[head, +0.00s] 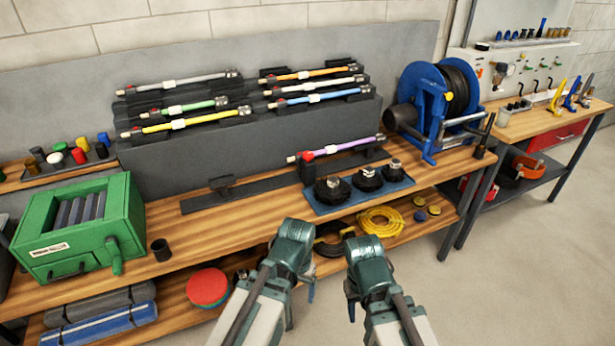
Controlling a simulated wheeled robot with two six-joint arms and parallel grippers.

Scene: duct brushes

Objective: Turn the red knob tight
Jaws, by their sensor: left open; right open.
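A small red cap (79,156) stands in the tray at the far left. My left gripper (301,288) and my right gripper (352,290) are both in front of the bench's front edge, apart from every object. Both are open and empty. Their fingertips are partly hidden by my own arms.
Several coloured rods (195,123) rest on a grey rack behind. Black round brushes (367,178) stand on a blue mat (399,187). A green box (82,226) is left, a blue reel (432,98) right. A bare bench strip (222,228) lies left of the mat.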

